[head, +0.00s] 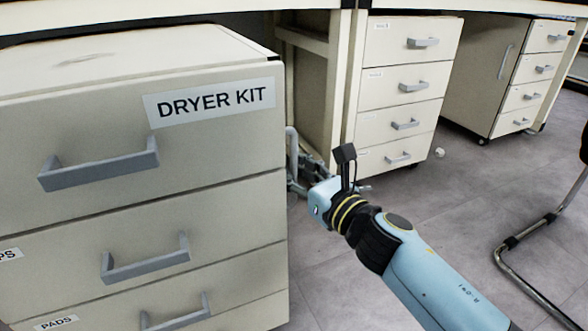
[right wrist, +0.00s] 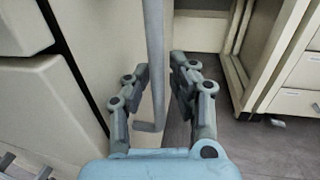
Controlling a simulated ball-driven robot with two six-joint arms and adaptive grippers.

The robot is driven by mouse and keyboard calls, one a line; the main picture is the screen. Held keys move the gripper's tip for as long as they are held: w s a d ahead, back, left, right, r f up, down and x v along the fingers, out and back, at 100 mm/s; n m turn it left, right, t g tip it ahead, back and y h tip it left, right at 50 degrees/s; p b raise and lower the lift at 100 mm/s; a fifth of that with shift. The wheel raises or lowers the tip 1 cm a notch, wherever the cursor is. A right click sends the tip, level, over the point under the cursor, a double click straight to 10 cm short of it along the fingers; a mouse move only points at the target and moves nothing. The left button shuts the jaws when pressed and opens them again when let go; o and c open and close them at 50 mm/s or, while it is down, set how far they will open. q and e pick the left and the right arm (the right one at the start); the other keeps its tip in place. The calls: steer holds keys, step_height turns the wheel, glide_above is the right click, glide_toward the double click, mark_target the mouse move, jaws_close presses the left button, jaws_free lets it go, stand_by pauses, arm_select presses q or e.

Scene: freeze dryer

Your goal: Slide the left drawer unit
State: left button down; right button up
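The left drawer unit (head: 215,205) is a cream cabinet with grey drawer handles and a "DRYER KIT" label (head: 209,102) on its top drawer. A vertical grey bar handle (head: 292,153) stands on its right side; in the right wrist view this bar (right wrist: 154,55) runs down between my fingers and bends at its lower end. My right gripper (head: 299,183) is beside the unit's right side. In the right wrist view my right gripper (right wrist: 160,72) has its fingers apart, one on each side of the bar, with a gap visible on the right. My left gripper is out of view.
A second drawer unit (head: 408,83) stands behind to the right under the bench, and a third cabinet (head: 505,75) is farther right. A metal chair leg (head: 515,270) is at the right edge. Grey floor (head: 440,200) between them is mostly clear.

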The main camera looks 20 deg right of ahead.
steer(key=shift+s, duration=0.1)
steer(key=v, duration=1.1)
steer(key=shift+s, duration=0.4)
steer(key=shift+d, duration=0.15)
